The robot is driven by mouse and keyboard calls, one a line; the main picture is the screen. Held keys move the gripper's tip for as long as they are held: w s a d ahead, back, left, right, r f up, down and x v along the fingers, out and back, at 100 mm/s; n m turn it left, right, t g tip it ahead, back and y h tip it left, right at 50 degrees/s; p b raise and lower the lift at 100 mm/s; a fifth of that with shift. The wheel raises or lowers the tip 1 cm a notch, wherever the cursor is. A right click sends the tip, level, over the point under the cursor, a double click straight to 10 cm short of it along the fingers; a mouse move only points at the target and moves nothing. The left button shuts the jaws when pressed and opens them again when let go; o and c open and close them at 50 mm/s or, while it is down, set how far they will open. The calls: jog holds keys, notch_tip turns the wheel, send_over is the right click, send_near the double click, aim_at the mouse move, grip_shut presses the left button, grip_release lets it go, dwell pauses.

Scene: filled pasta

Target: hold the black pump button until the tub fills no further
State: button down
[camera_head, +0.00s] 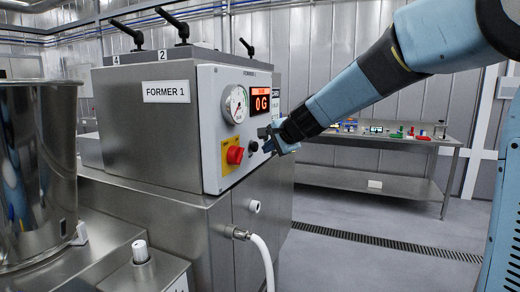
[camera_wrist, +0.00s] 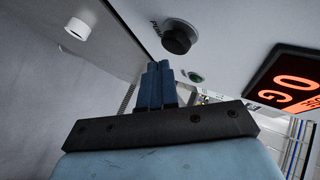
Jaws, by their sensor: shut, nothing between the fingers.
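The black pump button (camera_head: 253,146) sits on the grey control panel (camera_head: 213,150) of the FORMER 1 machine. In the wrist view the black button (camera_wrist: 178,38) stands out from the panel, with a partly readable label beside it. My gripper (camera_head: 268,140) is just right of the button in the head view. In the wrist view its blue fingers (camera_wrist: 158,66) are shut together and empty. Their tips show below and slightly left of the button, with a gap in the picture. A red-lit display (camera_head: 261,102) reads 0 G. I cannot identify the tub for certain.
A red knob on a yellow plate (camera_head: 234,155) and a round gauge (camera_head: 236,104) are on the same panel. A small green button (camera_wrist: 195,77) is near my fingertips. A steel vessel (camera_head: 40,160) stands left. A steel bench (camera_head: 380,184) with small items stands behind; floor between is clear.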

dwell(0.8)
jog(key=shift+w+a, duration=0.25)
jog(key=shift+a, duration=0.15)
jog(key=shift+w+a, duration=0.15)
jog(key=shift+a, duration=0.25)
dwell(6.4)
